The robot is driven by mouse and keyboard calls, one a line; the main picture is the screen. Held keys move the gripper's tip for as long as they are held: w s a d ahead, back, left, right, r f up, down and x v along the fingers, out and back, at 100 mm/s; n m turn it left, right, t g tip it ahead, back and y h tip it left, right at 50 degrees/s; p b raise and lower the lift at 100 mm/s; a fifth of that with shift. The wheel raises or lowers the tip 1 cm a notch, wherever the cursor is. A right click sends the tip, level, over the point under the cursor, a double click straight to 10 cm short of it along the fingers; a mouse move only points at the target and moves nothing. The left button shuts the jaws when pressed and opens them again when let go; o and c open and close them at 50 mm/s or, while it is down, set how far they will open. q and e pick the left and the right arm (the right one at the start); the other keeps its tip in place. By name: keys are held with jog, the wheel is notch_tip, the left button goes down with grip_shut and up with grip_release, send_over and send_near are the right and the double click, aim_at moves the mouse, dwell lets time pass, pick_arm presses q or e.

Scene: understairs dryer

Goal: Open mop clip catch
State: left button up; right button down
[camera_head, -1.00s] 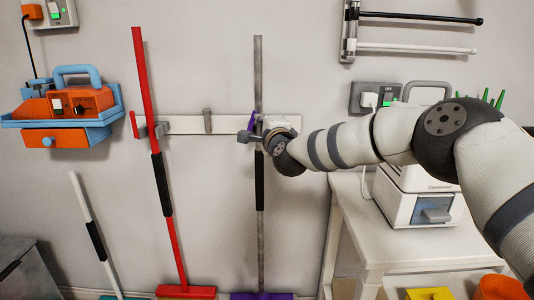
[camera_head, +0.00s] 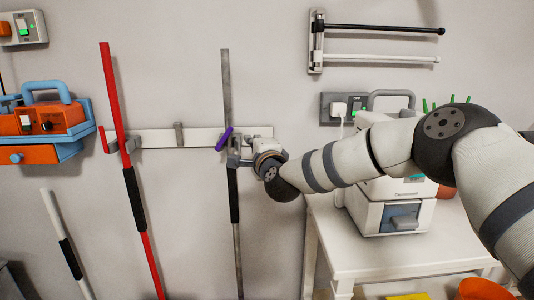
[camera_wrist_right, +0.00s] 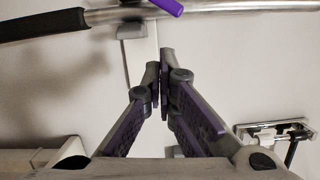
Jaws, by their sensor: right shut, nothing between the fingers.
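The mop with the grey pole (camera_head: 226,85) and black grip (camera_head: 234,195) stands upright in a clip on the white wall rail (camera_head: 160,139). The clip's purple catch (camera_head: 224,139) sticks out at a slant across the front of the pole. In the right wrist view, the catch (camera_wrist_right: 166,6) shows at the top edge by the pole (camera_wrist_right: 215,8). My right gripper (camera_head: 236,150) is just right of and below the catch, partly in front of the rail. In the wrist view its fingertips (camera_wrist_right: 160,72) are together and empty, apart from the catch. My left gripper is out of view.
A red-handled mop (camera_head: 118,110) hangs in a clip with a red catch (camera_head: 104,139) to the left. An empty grey clip (camera_head: 179,134) sits between them. At right are a white table (camera_head: 330,225) with a white machine (camera_head: 390,210), and a wall rack (camera_head: 380,45).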

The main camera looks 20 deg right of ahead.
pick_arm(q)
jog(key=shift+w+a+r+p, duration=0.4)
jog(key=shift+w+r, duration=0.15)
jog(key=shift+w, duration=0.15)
pick_arm(e)
jog(key=s+a, duration=0.1)
jog(key=s, duration=0.6)
jog(key=shift+a, duration=0.3)
